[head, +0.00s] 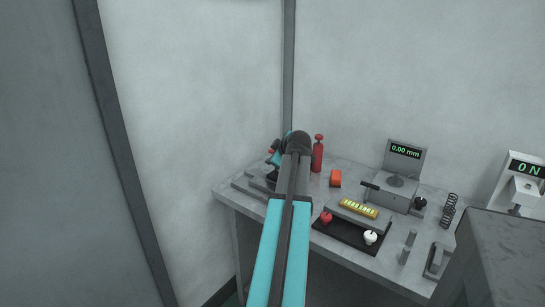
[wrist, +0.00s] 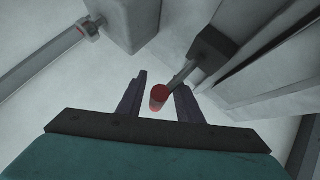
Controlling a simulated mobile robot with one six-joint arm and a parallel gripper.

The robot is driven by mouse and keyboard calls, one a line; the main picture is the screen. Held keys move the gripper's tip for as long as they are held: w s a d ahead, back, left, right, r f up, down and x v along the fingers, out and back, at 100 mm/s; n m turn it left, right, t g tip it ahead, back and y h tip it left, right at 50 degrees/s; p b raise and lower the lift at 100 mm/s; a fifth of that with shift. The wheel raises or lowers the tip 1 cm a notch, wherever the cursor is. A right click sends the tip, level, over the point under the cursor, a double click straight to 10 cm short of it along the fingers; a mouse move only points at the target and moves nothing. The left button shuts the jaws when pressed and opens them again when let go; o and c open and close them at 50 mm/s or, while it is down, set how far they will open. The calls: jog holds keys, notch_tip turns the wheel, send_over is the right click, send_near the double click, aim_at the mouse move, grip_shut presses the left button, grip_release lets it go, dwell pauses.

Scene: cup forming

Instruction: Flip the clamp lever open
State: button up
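In the wrist view, the clamp lever is a grey bar with a round red knob (wrist: 158,97) at its end. It rises from a dark block (wrist: 211,48) at the upper right. My gripper (wrist: 162,82) is open, with one dark finger on each side of the red knob. Small gaps show between the knob and both fingers. In the head view, my arm covers most of the clamp area at the table's left end. A small bit of red (head: 270,152) shows there beside the teal end of my arm. The gripper's fingers cannot be made out in that view.
Walls stand close behind and left.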

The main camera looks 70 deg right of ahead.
jog(key=shift+w, duration=0.1)
jog(key=shift+v, duration=0.85)
jog(key=v, duration=1.2)
